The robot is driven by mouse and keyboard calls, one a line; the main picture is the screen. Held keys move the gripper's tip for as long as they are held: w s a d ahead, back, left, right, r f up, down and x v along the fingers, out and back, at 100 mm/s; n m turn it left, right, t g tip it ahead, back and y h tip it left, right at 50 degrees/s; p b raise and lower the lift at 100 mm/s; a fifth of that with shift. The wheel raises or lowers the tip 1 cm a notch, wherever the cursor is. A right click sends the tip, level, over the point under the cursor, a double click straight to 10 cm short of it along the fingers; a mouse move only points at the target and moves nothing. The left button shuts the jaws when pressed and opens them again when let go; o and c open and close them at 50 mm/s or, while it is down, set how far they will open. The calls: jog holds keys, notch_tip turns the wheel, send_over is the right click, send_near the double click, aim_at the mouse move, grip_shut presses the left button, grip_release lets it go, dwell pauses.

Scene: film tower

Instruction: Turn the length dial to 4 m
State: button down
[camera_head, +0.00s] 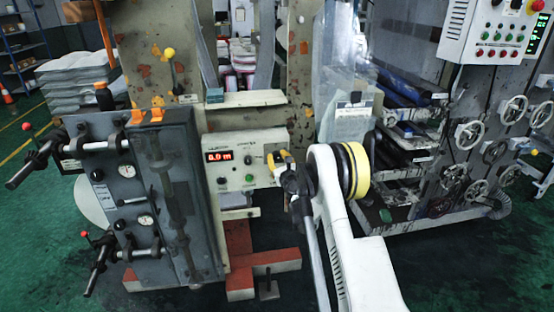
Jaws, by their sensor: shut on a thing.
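A beige control panel (235,184) stands at the middle of the picture. Its red display (217,156) seems to read 6.0 m. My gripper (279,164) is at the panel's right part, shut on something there. A yellow part shows at its tip. The length dial is hidden by the gripper, so I cannot see its pointer. My white arm reaches in from the lower right.
A grey cabinet (140,205) with protruding handles and gauges stands close left of the panel. At right is a machine with several handwheels (468,134) and a white button box (492,30) above. An orange-red base (262,262) lies below the panel. Green floor is open at front left.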

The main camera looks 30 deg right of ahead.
jog(key=n+b, duration=0.2)
jog(key=n, duration=0.4)
jog(key=shift+b, duration=0.4)
jog(key=n+g+b, duration=0.1)
jog(key=n, duration=0.4)
jog(key=shift+h+b, duration=0.4)
jog(key=n+b, duration=0.1)
jog(key=n, duration=0.5)
jog(key=shift+h+b, duration=0.3)
jog(key=shift+h, duration=0.1)
jog(key=n+b, duration=0.1)
jog(key=n, duration=0.4)
jog(key=shift+a+h, duration=0.1)
jog(key=shift+h, duration=0.2)
jog(key=n+b, duration=0.1)
jog(key=n, duration=0.7)
jog(key=n+h+b, duration=0.1)
jog(key=n, duration=0.2)
jog(key=shift+t, duration=0.3)
jog(key=n+b, duration=0.1)
jog(key=n, duration=0.5)
jog(key=n+b, duration=0.1)
jog(key=n, duration=0.4)
jog(key=shift+t, duration=0.4)
jog(key=shift+n+y, duration=0.4)
